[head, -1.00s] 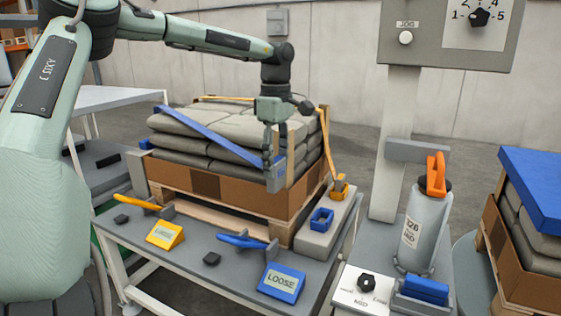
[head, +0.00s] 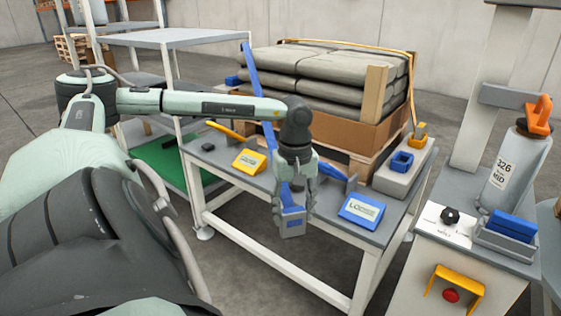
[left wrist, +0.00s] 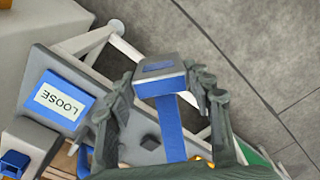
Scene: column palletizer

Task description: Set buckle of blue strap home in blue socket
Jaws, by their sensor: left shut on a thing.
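My left gripper (head: 294,208) is shut on the buckle (head: 292,226), a grey block with a blue top face, and holds it in front of the table's near edge. The blue strap (head: 258,95) runs from the buckle up and left past the pallet load. In the left wrist view the buckle (left wrist: 160,68) sits between the fingertips, with the strap (left wrist: 171,130) trailing from it. The blue socket (head: 402,161) stands on a grey block at the table's right end, apart from the buckle. It also shows in the left wrist view (left wrist: 12,163). My right gripper is not in view.
A blue LOOSE sign (head: 361,210) and a yellow sign (head: 249,161) stand on the table. A yellow buckle and socket (head: 418,133) are behind the blue socket. Stacked grey sacks (head: 325,75) fill the pallet behind. A control stand (head: 450,232) is at right.

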